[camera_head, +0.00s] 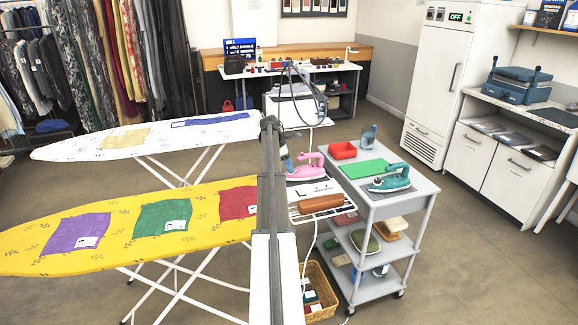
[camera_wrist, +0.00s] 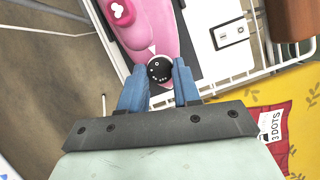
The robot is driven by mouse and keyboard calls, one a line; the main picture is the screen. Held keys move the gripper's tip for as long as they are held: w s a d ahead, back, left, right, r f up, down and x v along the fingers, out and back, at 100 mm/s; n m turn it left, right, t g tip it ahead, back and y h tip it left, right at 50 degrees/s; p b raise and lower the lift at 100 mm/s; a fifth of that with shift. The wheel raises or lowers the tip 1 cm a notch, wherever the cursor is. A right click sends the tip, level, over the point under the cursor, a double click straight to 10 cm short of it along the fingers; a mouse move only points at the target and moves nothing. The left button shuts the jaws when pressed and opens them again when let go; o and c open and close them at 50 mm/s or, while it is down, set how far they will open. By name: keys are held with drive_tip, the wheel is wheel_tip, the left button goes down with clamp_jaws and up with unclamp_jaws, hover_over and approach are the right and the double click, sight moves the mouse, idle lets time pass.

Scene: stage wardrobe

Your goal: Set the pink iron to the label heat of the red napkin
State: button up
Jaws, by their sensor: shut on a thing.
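The pink iron (camera_head: 306,170) rests on the rack beside the yellow ironing board. In the wrist view the pink iron (camera_wrist: 160,28) shows from above, with a round black dial (camera_wrist: 159,70) marked with white dots. My gripper (camera_wrist: 159,82) is shut on the dial, one blue finger on each side. In the head view my arm hides part of the iron's left side. The red napkin (camera_head: 238,203) lies on the right end of the yellow board with a white label. In the wrist view the red napkin's label (camera_wrist: 271,129) reads "3 DOTS".
Purple (camera_head: 76,233) and green (camera_head: 162,217) napkins lie on the yellow board (camera_head: 30,250). A brown block (camera_head: 320,203) lies on the white rack.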

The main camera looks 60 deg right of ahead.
drive_tip(key=m, duration=0.1)
drive_tip(key=m+y, duration=0.1)
drive_tip(key=m, duration=0.3)
drive_tip(key=shift+w+d+g+y, duration=0.1)
drive_tip(key=shift+d+g+y, duration=0.2)
drive_tip(key=shift+y, duration=0.1)
drive_tip(key=m+y, duration=0.1)
drive_tip(key=m, duration=0.1)
drive_tip(key=m+y, duration=0.1)
drive_tip(key=m, duration=0.2)
drive_tip(key=shift+d, duration=0.1)
drive_tip(key=shift+m, duration=0.4)
drive_tip(key=o, duration=1.1)
drive_tip(key=shift+r, duration=0.1)
drive_tip(key=shift+v, duration=3.65)
